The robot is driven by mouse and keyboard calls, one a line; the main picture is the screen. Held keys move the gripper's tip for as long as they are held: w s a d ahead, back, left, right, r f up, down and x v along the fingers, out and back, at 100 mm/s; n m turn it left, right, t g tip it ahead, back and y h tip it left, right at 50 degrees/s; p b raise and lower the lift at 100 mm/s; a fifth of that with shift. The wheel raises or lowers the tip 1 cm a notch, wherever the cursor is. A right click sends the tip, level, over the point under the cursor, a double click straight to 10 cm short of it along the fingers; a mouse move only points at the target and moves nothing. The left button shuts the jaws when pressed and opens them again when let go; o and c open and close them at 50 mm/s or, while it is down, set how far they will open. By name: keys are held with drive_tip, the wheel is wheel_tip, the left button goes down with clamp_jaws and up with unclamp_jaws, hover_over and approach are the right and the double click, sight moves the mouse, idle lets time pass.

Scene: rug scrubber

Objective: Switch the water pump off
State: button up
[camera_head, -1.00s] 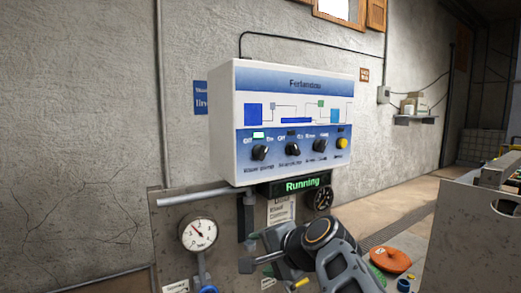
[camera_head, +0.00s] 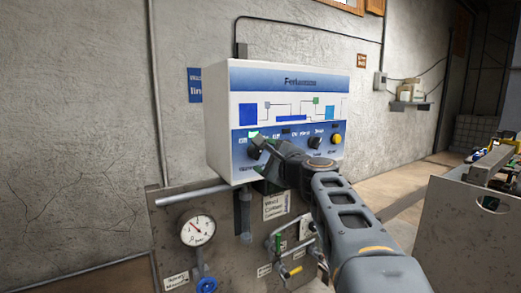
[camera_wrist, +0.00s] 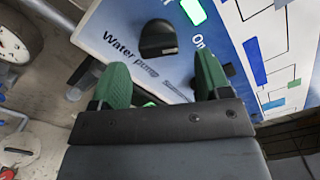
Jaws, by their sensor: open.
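The white and blue control box (camera_head: 222,120) hangs on the wall in the head view. In the wrist view the black water pump knob (camera_wrist: 158,38) sits beside the label "Water pump" (camera_wrist: 130,55), with a lit green lamp (camera_wrist: 193,11) next to it. My gripper (camera_wrist: 160,80) is open, its two green fingers on either side of and short of the knob, with nothing between them. In the head view my gripper (camera_head: 260,148) is at the left knob and partly hides it; whether it touches cannot be told.
A pressure gauge (camera_head: 198,230), pipes and a blue valve wheel (camera_head: 207,286) are on the plate below the box. Another black knob (camera_head: 315,142) and a yellow button (camera_head: 336,139) are to the right. A grey cabinet (camera_head: 450,235) stands at the right.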

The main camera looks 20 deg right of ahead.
sight(261, 154)
drive_tip(key=shift+w+a+p, duration=0.2)
drive_tip(key=shift+w+p, duration=0.15)
drive_tip(key=shift+w, duration=1.5)
drive_tip(key=shift+c, duration=0.4)
